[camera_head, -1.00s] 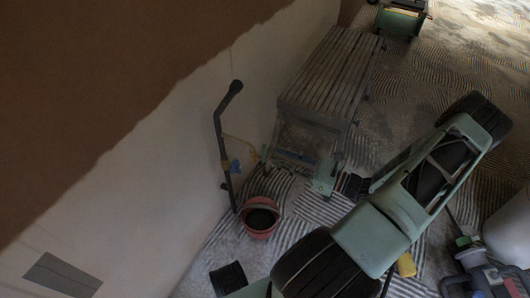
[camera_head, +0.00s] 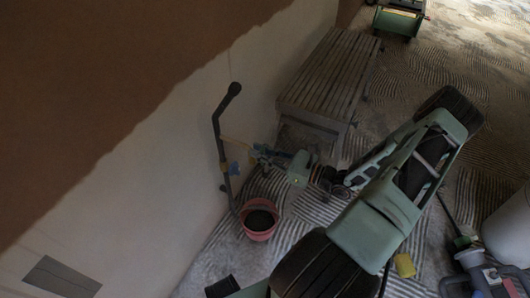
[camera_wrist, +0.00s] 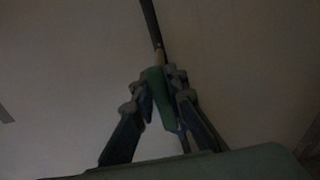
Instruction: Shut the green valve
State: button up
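The green valve's handle (camera_wrist: 157,92) shows in the wrist view as a green bar below a dark pipe end. My gripper (camera_wrist: 159,82) has one finger on each side of the handle, and both fingertips appear to touch it. In the head view my gripper (camera_head: 262,156) reaches left to the dark upright pipe (camera_head: 221,140) by the wall. There the fingers hide the green handle, and I cannot pick it out. A tan handle (camera_head: 237,143) and a blue handle (camera_head: 233,168) show on the pipe, left of my gripper.
A red bucket (camera_head: 259,231) with dark contents stands on the floor below my gripper. A slatted wooden bench (camera_head: 330,80) stands behind it. The part-plastered wall (camera_head: 170,150) is close on the left. A yellow object (camera_head: 404,265) lies at lower right.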

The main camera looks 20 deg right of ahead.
grip_shut()
jog(key=a+n, duration=0.1)
jog(key=n, duration=0.1)
jog(key=s+a+n, duration=0.1)
jog(key=n, duration=0.2)
jog(key=a+f+n+b, duration=0.1)
jog(key=n, duration=0.2)
jog(key=shift+s, duration=0.4)
jog(key=f+n, duration=0.1)
jog(key=n, duration=0.1)
jog(key=f+n+b, duration=0.1)
jog(key=n, duration=0.2)
jog(key=s+n+b, duration=0.1)
jog(key=n, duration=0.2)
jog(key=shift+a+f, duration=0.2)
jog(key=shift+f, duration=0.2)
jog(key=shift+f+b, duration=0.1)
jog(key=shift+b, duration=0.2)
